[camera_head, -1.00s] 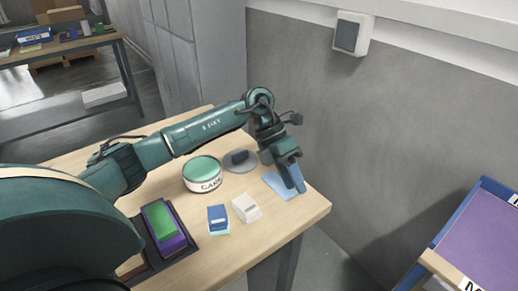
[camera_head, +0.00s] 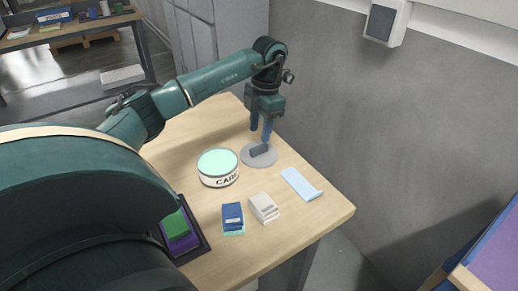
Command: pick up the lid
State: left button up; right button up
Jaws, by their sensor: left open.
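The lid (camera_head: 247,161) is a flat grey disc with a dark bar handle on top. It lies on the wooden table, behind and to the right of a round white tin (camera_head: 219,180) with a mint-green top and dark lettering. My left gripper (camera_head: 261,136) points down at the lid's back edge, its blue fingers apart and just behind the handle. It is open and holds nothing. Whether the fingertips touch the lid cannot be told. My right gripper is not in view.
On the table (camera_head: 310,221) are a blue stack (camera_head: 232,215), a white stack (camera_head: 263,207) and a light blue folded cloth (camera_head: 301,184). A dark tray (camera_head: 199,240) with green and purple blocks is partly behind my arm. A grey wall stands to the right.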

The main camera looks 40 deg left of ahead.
aim_at(259, 147)
pick_arm(q)
jog(key=shift+a+f+p, duration=0.1)
jog(key=shift+f+p, duration=0.3)
jog(key=shift+f, duration=2.3)
grip_shut()
